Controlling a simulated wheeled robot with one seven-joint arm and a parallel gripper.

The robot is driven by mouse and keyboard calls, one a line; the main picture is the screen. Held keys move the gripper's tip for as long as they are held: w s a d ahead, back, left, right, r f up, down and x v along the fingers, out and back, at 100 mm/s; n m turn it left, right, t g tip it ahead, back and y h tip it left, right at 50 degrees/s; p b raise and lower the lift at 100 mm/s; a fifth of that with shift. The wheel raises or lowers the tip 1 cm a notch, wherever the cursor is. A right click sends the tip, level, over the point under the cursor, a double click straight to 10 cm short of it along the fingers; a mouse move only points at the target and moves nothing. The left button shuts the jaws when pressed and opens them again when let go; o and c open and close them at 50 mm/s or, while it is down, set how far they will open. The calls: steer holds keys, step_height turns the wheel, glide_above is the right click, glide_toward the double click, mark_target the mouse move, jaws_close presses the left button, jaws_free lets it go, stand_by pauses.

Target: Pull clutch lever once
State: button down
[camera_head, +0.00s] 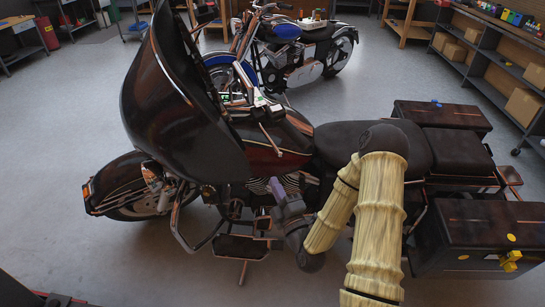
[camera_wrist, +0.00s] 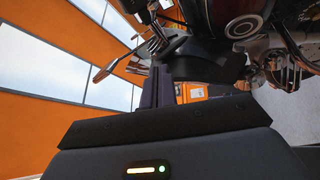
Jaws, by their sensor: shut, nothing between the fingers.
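The dark motorcycle (camera_head: 275,145) stands with its large black fairing (camera_head: 165,85) to the left. A thin bright lever-like part (camera_head: 268,138) shows by the handlebar behind the fairing; I cannot tell surely whether it is the clutch lever. In the wrist view, a slim metal part with a brownish end (camera_wrist: 104,72) sticks out to the left, beyond my fingers. My gripper (camera_head: 276,187), with purple-grey fingers, is shut and empty. It is low beside the motorcycle's near side, below the handlebar. The fingers also show upright in the wrist view (camera_wrist: 158,88), apart from that slim part.
Dark side boxes (camera_head: 470,238) are at the motorcycle's rear right. A second, blue motorcycle (camera_head: 290,48) stands behind. Shelves with cardboard boxes (camera_head: 522,105) line the right. The grey floor (camera_head: 75,85) is clear on the left.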

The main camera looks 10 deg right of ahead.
steer(key=p, duration=0.3)
glide_toward(269, 136)
steer(key=w+a, duration=0.2)
steer(key=w, duration=0.1)
steer(key=shift+w, duration=0.2)
steer(key=shift+n+y, duration=0.3)
steer(key=shift+y, duration=0.1)
